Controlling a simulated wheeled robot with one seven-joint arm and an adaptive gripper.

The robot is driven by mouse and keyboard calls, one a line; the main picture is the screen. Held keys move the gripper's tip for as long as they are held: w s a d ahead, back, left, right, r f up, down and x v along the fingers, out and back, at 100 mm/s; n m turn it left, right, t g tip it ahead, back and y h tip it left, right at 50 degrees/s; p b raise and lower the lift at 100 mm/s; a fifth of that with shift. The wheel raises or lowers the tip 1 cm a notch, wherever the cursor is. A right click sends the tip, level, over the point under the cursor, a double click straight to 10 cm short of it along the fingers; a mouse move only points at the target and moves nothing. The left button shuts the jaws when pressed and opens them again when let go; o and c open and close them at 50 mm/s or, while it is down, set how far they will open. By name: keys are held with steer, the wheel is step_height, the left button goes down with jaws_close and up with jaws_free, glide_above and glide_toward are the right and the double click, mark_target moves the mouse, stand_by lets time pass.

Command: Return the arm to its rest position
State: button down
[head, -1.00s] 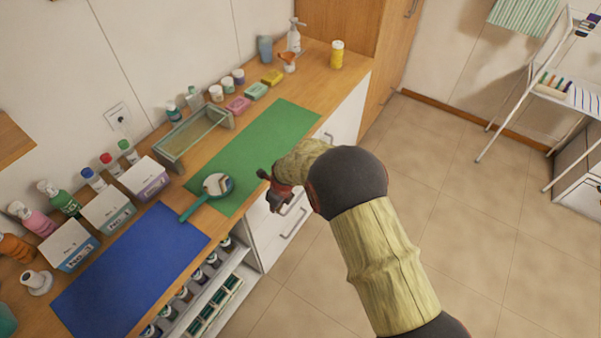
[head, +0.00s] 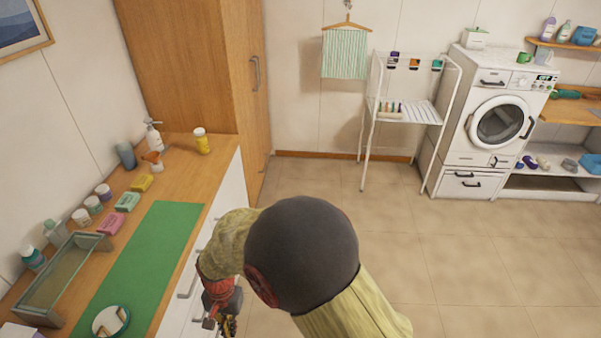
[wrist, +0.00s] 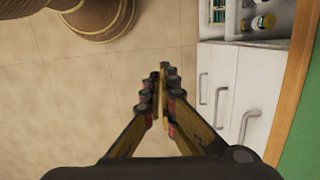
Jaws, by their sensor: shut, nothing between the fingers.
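My gripper (head: 222,324) is beside the front of the counter, low in the head view, partly cut off by the bottom edge. In the wrist view my gripper (wrist: 161,76) has its fingers together with nothing between them, pointing down over the tiled floor. My arm is folded, its dark round joint covering part of the floor in the head view. The counter's white drawer fronts (wrist: 226,88) stand to the right of the fingers in the wrist view, apart from them.
A tall wooden cabinet (head: 190,70), a white drying rack (head: 408,110) and a washing machine (head: 497,120) stand farther back. The tiled floor (head: 480,260) is clear.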

steer(key=s+d+r+t+b, duration=0.2)
steer(key=d+r, duration=0.6)
steer(key=d, duration=0.4)
steer(key=s+d+r+n+t+b, duration=0.1)
steer(key=s+d+r+t+b, duration=0.1)
steer(key=d+r, duration=0.6)
steer(key=s+d+r+t+b, duration=0.3)
steer(key=d+r, duration=0.5)
steer(key=d, duration=1)
steer(key=shift+s+d+r+b, duration=0.15)
steer(key=shift+s+d+b, duration=0.15)
steer(key=shift+s, duration=0.25)
steer(key=shift+a, duration=0.15)
